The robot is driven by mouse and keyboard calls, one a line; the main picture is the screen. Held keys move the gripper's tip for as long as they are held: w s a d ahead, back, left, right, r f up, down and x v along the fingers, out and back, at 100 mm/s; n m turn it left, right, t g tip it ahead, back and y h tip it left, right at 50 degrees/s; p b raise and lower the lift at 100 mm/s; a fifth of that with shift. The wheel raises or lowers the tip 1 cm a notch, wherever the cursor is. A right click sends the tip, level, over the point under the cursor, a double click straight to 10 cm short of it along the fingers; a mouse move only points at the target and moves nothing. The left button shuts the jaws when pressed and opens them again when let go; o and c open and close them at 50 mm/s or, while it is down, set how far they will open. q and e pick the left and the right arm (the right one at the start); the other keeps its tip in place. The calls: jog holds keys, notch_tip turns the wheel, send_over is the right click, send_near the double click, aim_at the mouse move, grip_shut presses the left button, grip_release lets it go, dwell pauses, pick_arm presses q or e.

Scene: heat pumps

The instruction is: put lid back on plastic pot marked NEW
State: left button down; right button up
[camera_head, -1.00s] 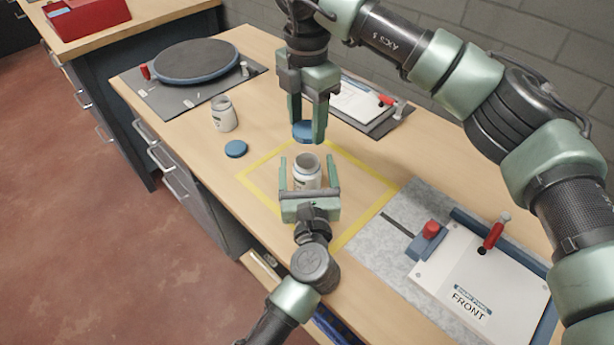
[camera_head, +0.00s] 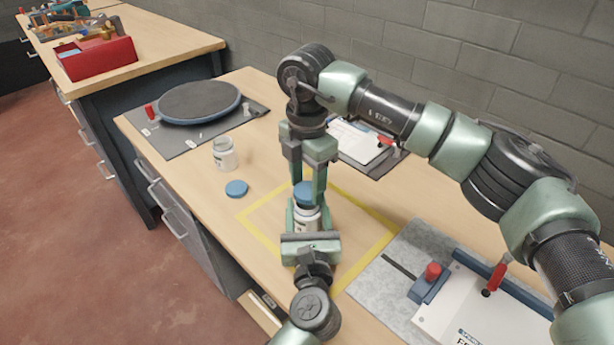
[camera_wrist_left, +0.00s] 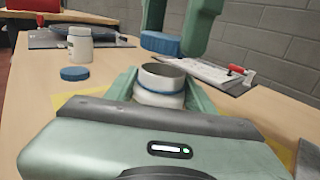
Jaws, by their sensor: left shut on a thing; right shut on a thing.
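A white plastic pot (camera_head: 308,222), open at the top, stands upright inside the yellow outline. It shows clearly in the left wrist view (camera_wrist_left: 160,82); its label is too small to read. My left gripper (camera_head: 309,212) is shut on the pot, one finger on each side. My right gripper (camera_head: 307,192) points down and is shut on a blue lid (camera_head: 303,194). In the left wrist view the lid (camera_wrist_left: 160,43) is slightly tilted above the pot's mouth, apart from it. A second open pot (camera_head: 225,155) and a second blue lid (camera_head: 236,188) rest on the table to the left.
A dark round pad (camera_head: 200,100) on a grey board lies at the table's far left. A white panel board (camera_head: 360,140) lies behind the right gripper. A fixture with red handles (camera_head: 432,272) is at the right. Bare wood surrounds the spare lid.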

aim_at(304, 191)
dwell(0.4)
jog(key=shift+f, duration=0.85)
jog(key=shift+f, duration=0.6)
jog(key=m, duration=0.7)
jog(key=shift+m, duration=0.9)
jog(key=shift+s+a+m, duration=0.1)
jog(key=shift+a+m, duration=0.2)
jog(key=shift+m, duration=0.7)
jog(key=shift+d+m, duration=0.25)
jog(key=shift+m, duration=0.85)
